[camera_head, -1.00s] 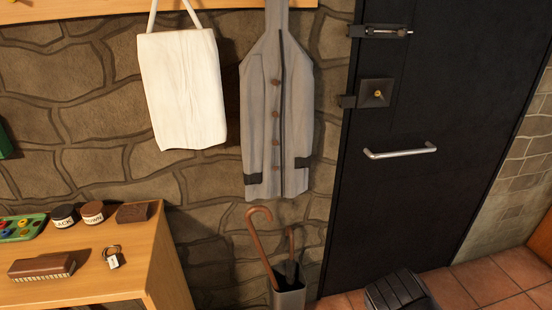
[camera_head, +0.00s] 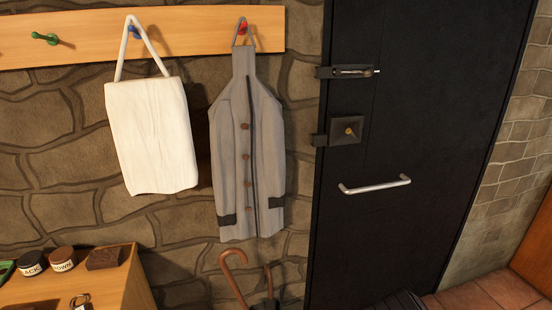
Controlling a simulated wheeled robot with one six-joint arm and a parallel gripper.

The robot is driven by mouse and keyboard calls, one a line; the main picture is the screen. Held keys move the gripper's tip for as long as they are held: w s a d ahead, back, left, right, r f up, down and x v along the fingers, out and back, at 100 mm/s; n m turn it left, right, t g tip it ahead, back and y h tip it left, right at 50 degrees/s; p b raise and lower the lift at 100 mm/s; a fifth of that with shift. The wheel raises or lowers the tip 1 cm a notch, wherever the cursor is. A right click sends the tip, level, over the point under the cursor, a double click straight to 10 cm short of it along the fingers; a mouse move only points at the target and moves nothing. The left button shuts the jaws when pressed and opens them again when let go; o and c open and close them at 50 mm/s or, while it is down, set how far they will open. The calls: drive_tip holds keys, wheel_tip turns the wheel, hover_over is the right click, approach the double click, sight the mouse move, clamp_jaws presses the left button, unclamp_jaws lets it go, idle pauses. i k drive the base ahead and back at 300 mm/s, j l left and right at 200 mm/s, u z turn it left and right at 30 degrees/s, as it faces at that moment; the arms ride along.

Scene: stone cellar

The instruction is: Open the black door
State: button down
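The black door (camera_head: 400,240) stands right of centre in the head view, and it looks closed. A silver bar handle (camera_head: 375,185) is fixed across it at mid-height. Above the handle, near the door's left edge, is a dark square lock plate (camera_head: 347,131) with a small brass piece at its centre. Higher up is a slide bolt (camera_head: 347,72) with a metal rod lying across the left edge. Whether the bolt is engaged in the frame I cannot tell. My gripper is not in view.
Left of the door a grey coat (camera_head: 247,150) and a white bag (camera_head: 150,137) hang from a wooden peg rail (camera_head: 85,45). Below are an umbrella (camera_head: 232,275) and a wooden table (camera_head: 125,285) with tins. A dark object (camera_head: 400,300) sits low before the door.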

sight(396, 191)
drive_tip(key=i+l+z, duration=0.2)
drive_tip(key=i+l, duration=0.8)
drive_tip(key=i, duration=0.1)
